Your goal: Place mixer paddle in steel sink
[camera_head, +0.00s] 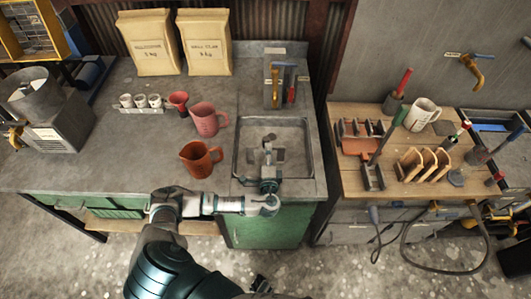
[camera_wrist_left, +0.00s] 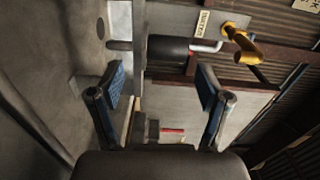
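The steel sink (camera_head: 318,180) is set in the right end of the grey counter. My left gripper (camera_head: 267,155) is over the basin in the head view. In the left wrist view its two blue-padded fingers (camera_wrist_left: 162,85) are spread wide, with nothing visibly clamped between them. A dark cylinder (camera_wrist_left: 165,48) with a grey end lies across the view beyond the fingertips; I cannot tell what it is. A small upright part shows in the basin by the gripper, too small to identify. I cannot identify the mixer paddle with certainty. My right gripper is not clearly visible.
A red mug (camera_head: 207,120) and an orange-brown mug (camera_head: 198,160) stand left of the sink. A fixture with blue and orange parts (camera_head: 285,85) stands behind it. A wooden bench (camera_head: 345,112) with tools and a white mug (camera_head: 421,115) is at right. Two paper bags (camera_head: 150,42) stand at the back.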

